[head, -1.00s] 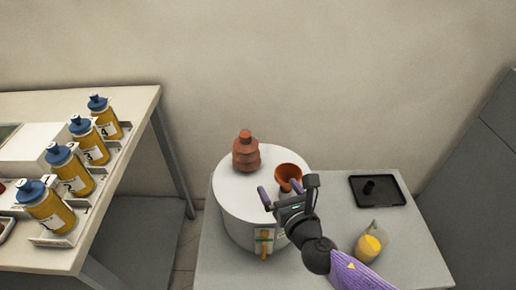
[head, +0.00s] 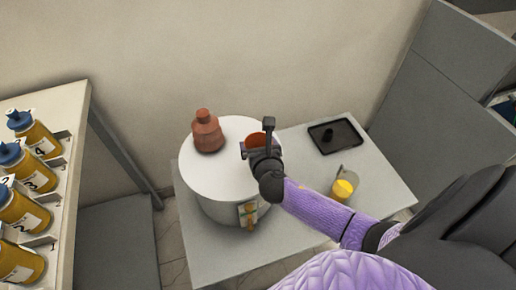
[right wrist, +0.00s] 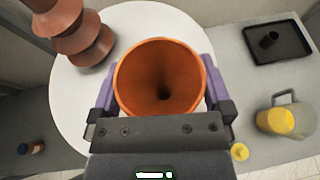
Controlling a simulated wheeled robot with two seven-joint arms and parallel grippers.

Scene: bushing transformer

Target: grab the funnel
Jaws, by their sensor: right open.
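The orange-brown funnel (head: 257,139) is on the white top of the round transformer tank (head: 206,178), mostly hidden behind my right gripper (head: 257,147) in the head view. In the right wrist view the funnel (right wrist: 160,78) shows its wide open mouth and dark hole. My right gripper (right wrist: 160,95) is open, with one purple finger on each side of the funnel. I cannot tell whether the fingers touch it. My left gripper is not in view.
A ribbed brown bushing (head: 207,132) stands on the tank, left of the funnel. A black tray (head: 336,136) and a jug with yellow contents (head: 343,187) are on the grey table (head: 300,230). Blue-capped bottles (head: 38,172) stand on the left bench.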

